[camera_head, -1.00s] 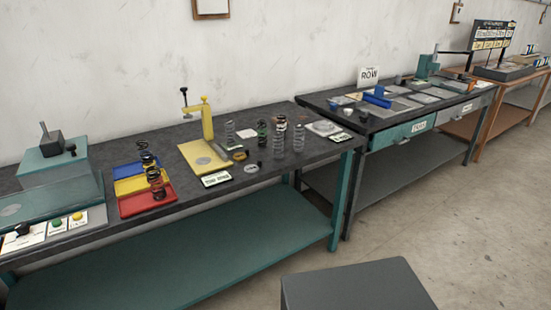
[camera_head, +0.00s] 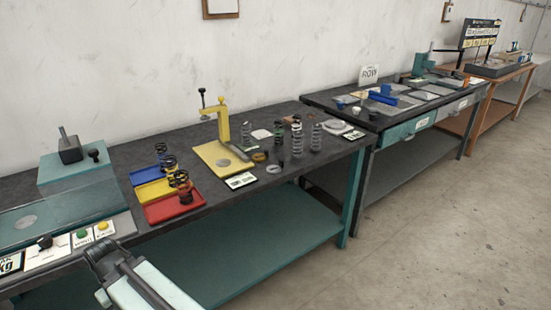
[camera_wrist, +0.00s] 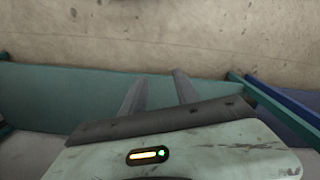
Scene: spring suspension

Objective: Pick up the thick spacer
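On the dark bench top, right of the yellow stand, lie a brass-coloured ring (camera_head: 260,156) and a flat grey ring (camera_head: 273,169). They are small, and I cannot tell whether either is the thick spacer. My gripper (camera_wrist: 158,82) shows in the wrist view with its two fingers apart and nothing between them. It points over the teal lower shelf (camera_wrist: 60,95) and the floor. In the head view my arm enters at the bottom left, in front of the bench, well away from the rings. The fingertips are not clear there.
Several upright coil springs (camera_head: 297,140) stand close to the rings. The yellow stand (camera_head: 222,125) and red tray (camera_head: 172,208) with springs are to their left. A teal press (camera_head: 75,190) fills the bench's left end. A second bench (camera_head: 330,98) stands beyond. The floor at right is clear.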

